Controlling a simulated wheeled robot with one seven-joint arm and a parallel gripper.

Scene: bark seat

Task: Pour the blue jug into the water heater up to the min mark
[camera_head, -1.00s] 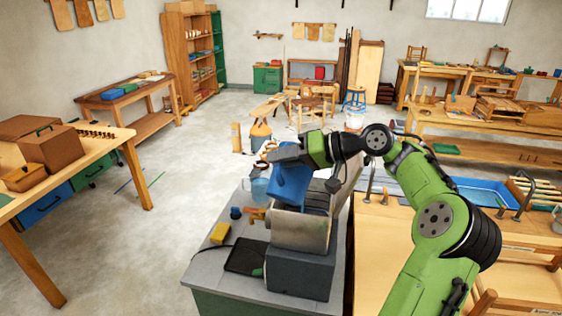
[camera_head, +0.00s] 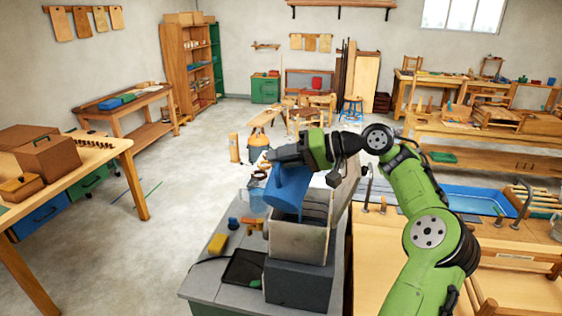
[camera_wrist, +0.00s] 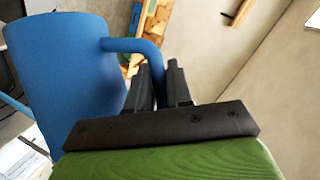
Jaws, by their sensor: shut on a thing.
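The blue jug (camera_head: 288,188) hangs tilted above the open top of the water heater (camera_head: 298,243), a pale box on a dark grey block. My gripper (camera_head: 268,158) is shut on the jug's handle. In the wrist view the jug (camera_wrist: 65,75) stands to the left, and its handle runs between the black fingers of my gripper (camera_wrist: 158,75). The heater's inside, its min mark and any water stream cannot be made out.
The heater stands on a grey-topped bench (camera_head: 205,275). A yellow block (camera_head: 217,244), a dark tray (camera_head: 244,267) and a clear vessel (camera_head: 256,194) are on its left side. A wooden bench with a blue tray (camera_head: 480,198) is to the right.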

